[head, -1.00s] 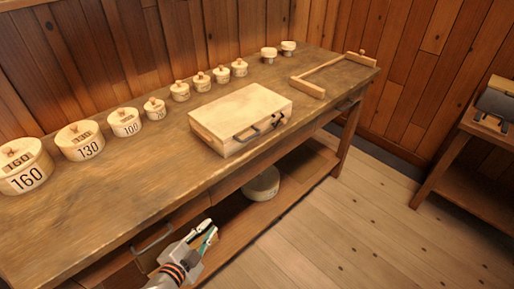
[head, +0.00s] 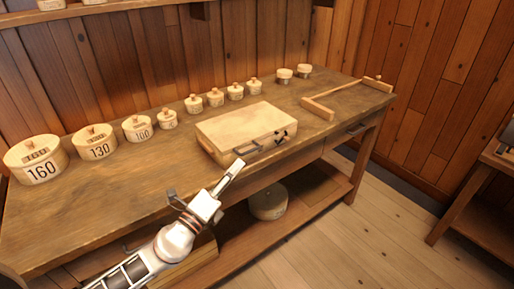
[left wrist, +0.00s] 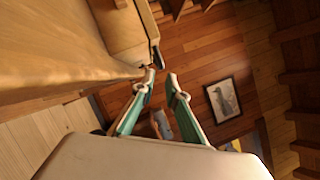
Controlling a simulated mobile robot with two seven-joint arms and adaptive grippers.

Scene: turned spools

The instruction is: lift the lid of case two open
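A pale wooden case (head: 243,127) lies shut on the workbench, its lid down and a dark handle (head: 262,145) on its front side. I cannot read a number on it. My left gripper (head: 238,165) is in front of the bench edge, just short of the case's front, apart from the handle in the head view. In the left wrist view the gripper's fingertips (left wrist: 161,75) are a little apart with nothing between them. The case (left wrist: 124,32) shows above them there, the dark handle (left wrist: 157,56) close to the left fingertip. My right gripper is out of view.
The workbench (head: 90,205) holds a row of lidded round pots, the largest marked 160 (head: 37,160), behind and left of the case. A wooden frame-like tool (head: 320,108) lies to the right.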

